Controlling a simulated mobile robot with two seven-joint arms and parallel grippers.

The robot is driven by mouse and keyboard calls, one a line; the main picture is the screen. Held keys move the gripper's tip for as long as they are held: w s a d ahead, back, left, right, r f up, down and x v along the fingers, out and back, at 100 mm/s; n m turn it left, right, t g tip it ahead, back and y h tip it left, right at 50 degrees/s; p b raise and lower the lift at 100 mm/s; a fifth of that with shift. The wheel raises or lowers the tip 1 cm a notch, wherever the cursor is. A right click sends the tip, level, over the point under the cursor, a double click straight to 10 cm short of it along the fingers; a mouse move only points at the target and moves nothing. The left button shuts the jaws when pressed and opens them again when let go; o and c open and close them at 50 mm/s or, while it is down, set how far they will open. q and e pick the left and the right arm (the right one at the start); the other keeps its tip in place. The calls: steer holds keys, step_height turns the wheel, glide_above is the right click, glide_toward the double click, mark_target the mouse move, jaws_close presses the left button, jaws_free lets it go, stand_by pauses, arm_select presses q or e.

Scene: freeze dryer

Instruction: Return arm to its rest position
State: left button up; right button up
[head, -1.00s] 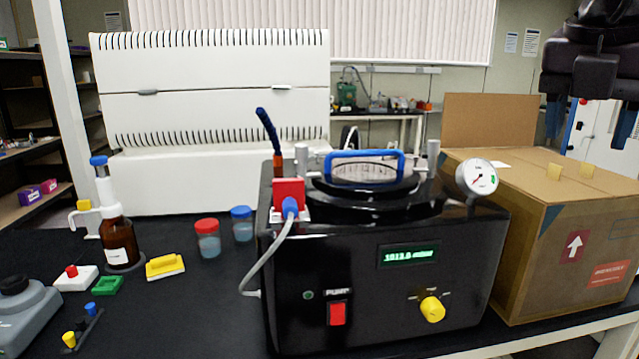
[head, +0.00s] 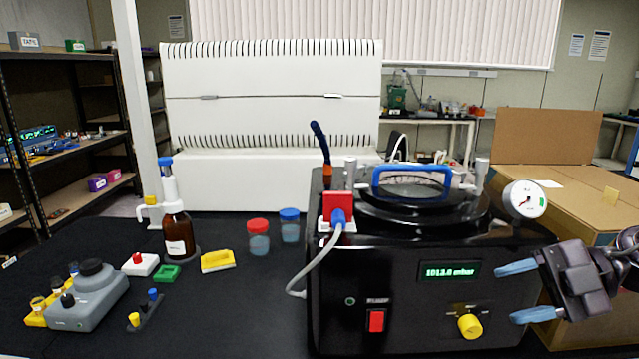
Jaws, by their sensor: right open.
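My right gripper (head: 517,291) comes in from the right edge. Its two blue fingers are apart and point left, with nothing between them. It is in front of the right part of the black freeze dryer (head: 418,290), to the right of the yellow knob (head: 470,326) and below the round gauge (head: 525,199). I cannot tell whether the fingers touch the dryer. The display (head: 449,271) reads about 1013 mbar. The round lid with its blue handle (head: 412,170) sits on top of the dryer. My left gripper is not in view.
A cardboard box (head: 570,200) with a raised flap stands at the right, partly behind my right arm. Two lidded jars (head: 258,238), a brown dispenser bottle (head: 177,235) and a grey mixer-like device (head: 88,298) are on the left. The black table (head: 220,310) is bare at front centre.

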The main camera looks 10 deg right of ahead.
steer(key=s+d+f+m+t+h+p, duration=0.1)
steer(key=s+f+m+t+h, duration=0.15)
steer(key=f+m+t, duration=0.55)
steer(key=s+d+f+m+t+h+p, duration=0.2)
steer(key=f+m+t+h, duration=0.25)
steer(key=f+m, duration=0.45)
steer(key=s+a+f+m+g+h, duration=0.2)
steer(key=s+a+f+m+h, duration=0.1)
steer(key=s+f, duration=0.4)
steer(key=s+a+f+m+g+h+p, duration=0.1)
steer(key=s+a+f+m+g+h, duration=0.2)
steer(key=s+f, duration=0.4)
step_height(320, 180, down, 3)
steer(key=shift+a+f+m, duration=0.15)
steer(key=shift+a+m, duration=0.3)
steer(key=shift+m, duration=0.15)
steer(key=shift+s, duration=0.1)
